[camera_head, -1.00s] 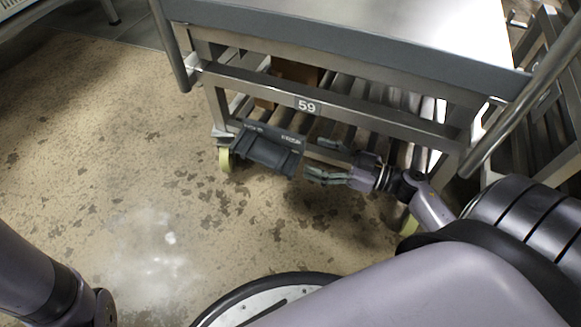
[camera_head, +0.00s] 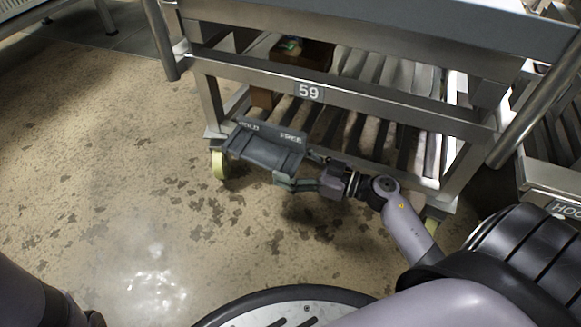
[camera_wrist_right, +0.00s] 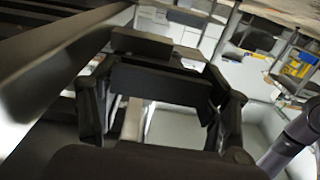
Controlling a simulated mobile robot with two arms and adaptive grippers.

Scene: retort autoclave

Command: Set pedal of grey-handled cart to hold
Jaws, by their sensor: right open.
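The cart (camera_head: 240,72), with a "59" plate, has grey bar handles (camera_head: 160,40). Its dark grey pedal (camera_head: 262,153) sits low at the front left. The plate above it (camera_head: 270,130) reads HOLD at the left and FREE at the right. My right gripper (camera_head: 297,169) is open at the pedal's right end, one finger above and behind, the other at the lower front edge. In the wrist view the gripper's fingers (camera_wrist_right: 160,118) stand either side of a dark block, apparently the pedal (camera_wrist_right: 165,82). Contact cannot be told. My left gripper is out of view.
A brown box (camera_head: 303,53) lies on the cart's slatted lower shelf. Another cart or frame (camera_head: 555,178) with a partly cut-off label stands close at the right. Yellowish casters (camera_head: 219,165) stand under the cart. The stained floor (camera_head: 110,150) to the left is clear.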

